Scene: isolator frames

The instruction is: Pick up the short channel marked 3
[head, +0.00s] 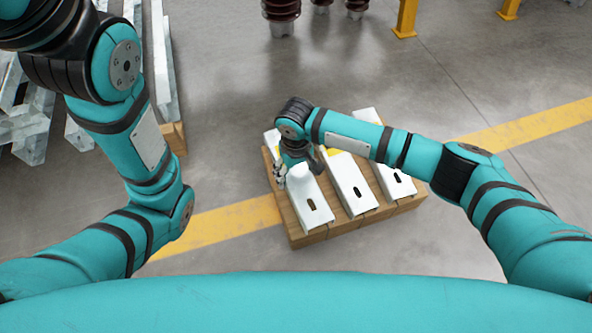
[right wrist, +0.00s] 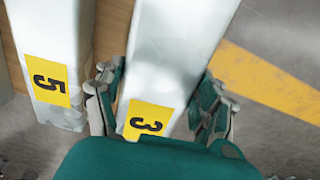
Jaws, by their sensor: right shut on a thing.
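The short channel marked 3 (head: 311,210) is a white piece with a dark slot, the leftmost of the channels on the wooden pallet (head: 310,239). In the right wrist view its yellow label with a 3 (right wrist: 146,121) lies between my fingers. My right gripper (head: 296,174) is at its far end, shut on it with one finger (right wrist: 104,100) on each side. The channel appears to rest on the pallet; I cannot tell if there is a gap beneath. My left arm leaves the head view at the top left, and its gripper is out of view.
The channel marked 5 (right wrist: 50,75) is close beside it, and it is the middle channel (head: 352,188) in the head view. Another white channel (head: 396,182) is on the right. Metal profiles (head: 30,125) are at left. Grey floor with a yellow stripe (head: 228,228) surrounds the pallet.

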